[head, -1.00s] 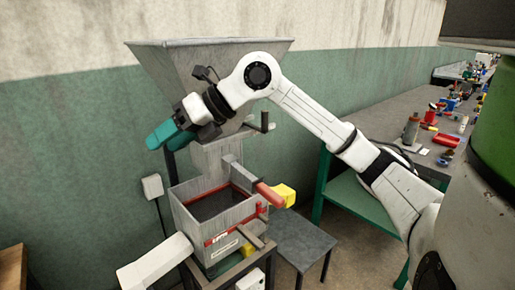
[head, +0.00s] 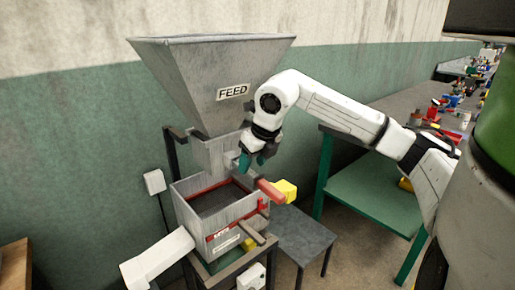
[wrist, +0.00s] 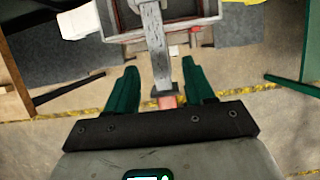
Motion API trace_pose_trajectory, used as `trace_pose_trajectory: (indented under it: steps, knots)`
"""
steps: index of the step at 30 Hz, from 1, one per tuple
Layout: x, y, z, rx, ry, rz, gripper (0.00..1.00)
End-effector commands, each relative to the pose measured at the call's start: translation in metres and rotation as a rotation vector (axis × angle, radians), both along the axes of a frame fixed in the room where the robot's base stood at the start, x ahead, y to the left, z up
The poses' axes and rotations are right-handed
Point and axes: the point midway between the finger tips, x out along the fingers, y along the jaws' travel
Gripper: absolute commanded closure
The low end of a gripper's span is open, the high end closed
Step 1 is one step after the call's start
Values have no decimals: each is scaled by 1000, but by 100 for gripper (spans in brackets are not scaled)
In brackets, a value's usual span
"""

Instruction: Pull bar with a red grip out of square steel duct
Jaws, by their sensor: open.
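The bar's red grip (head: 270,191) sticks out to the right in front of the square steel duct (head: 208,153) below the hopper. In the wrist view the grey bar (wrist: 155,45) runs down to a dark collar and the red grip (wrist: 167,101), which is partly hidden by my gripper's body. My gripper (head: 253,165) is open and empty, with green fingers pointing down just above the bar. In the wrist view my gripper (wrist: 160,68) has one finger on each side of the bar, with gaps. I cannot tell how far above it they are.
A grey hopper (head: 190,75) marked FEED stands above the duct. An open box (head: 222,226) with a red-edged opening sits below. A yellow block (head: 286,190) shows by the grip's end. A low grey table (head: 305,238) and a green-legged bench (head: 370,205) stand to the right.

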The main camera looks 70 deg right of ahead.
Motion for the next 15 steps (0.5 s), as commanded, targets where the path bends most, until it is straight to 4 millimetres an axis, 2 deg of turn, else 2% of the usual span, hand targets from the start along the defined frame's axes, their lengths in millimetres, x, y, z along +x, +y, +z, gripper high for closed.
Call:
trace_pose_trajectory:
  steps: [3,7,15]
  knots:
    - [6,-3,-17,3,1,1,47]
    - [11,-7,-30,2,-1,0,47]
    - [14,-9,-41,-1,-1,1,47]
